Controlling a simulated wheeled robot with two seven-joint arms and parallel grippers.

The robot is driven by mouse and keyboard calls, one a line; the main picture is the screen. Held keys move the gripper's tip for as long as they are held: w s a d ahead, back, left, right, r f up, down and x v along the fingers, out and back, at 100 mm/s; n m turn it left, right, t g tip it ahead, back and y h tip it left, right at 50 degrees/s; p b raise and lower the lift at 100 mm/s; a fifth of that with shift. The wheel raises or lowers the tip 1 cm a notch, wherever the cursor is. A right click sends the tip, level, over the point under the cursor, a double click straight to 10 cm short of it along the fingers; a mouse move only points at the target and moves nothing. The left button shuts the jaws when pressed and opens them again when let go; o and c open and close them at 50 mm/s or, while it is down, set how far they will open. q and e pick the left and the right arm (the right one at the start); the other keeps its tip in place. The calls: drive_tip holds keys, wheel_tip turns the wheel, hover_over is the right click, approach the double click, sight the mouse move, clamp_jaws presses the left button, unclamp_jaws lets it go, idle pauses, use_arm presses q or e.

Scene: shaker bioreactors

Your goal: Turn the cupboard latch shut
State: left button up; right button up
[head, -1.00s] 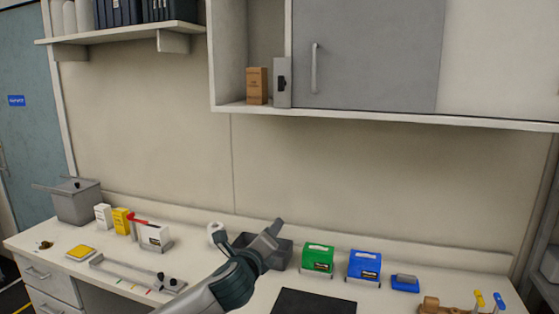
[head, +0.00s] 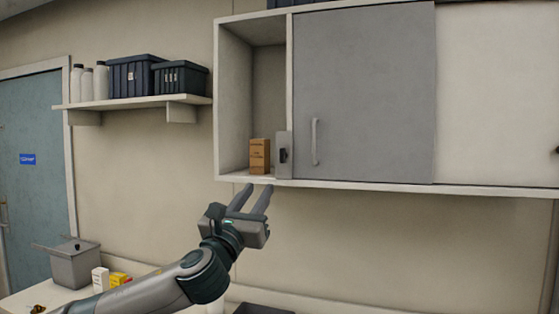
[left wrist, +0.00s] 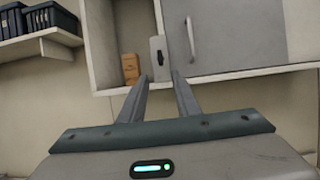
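The cupboard latch (head: 284,155) is a small dark knob on a grey plate at the lower left edge of the grey cupboard door (head: 370,95). The knob looks upright. In the left wrist view the latch (left wrist: 159,57) shows ahead, above the gap between my fingertips. My left gripper (head: 257,188) is open and empty, just below the cupboard's bottom edge and slightly left of the latch, apart from it. The door covers the middle of the cupboard. My right gripper is not in any view.
A brown box (head: 260,156) stands in the open cupboard bay left of the latch. The door has a vertical handle (head: 315,142). A shelf (head: 140,102) with bins and bottles hangs further left. The wall below the cupboard is clear.

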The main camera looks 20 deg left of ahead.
use_arm(q)
drive_tip(key=shift+w, duration=0.1)
drive_tip(key=p, duration=0.8)
approach(281, 156)
drive_tip(key=x, duration=0.6)
drive_tip(key=shift+w+r, duration=0.15)
drive_tip(key=shift+r, duration=0.05)
drive_tip(key=shift+p+x, duration=0.3)
drive_tip(key=shift+x, duration=0.6)
drive_tip(key=shift+w+f, duration=0.1)
drive_tip(key=shift+f, duration=0.05)
clamp_jaws()
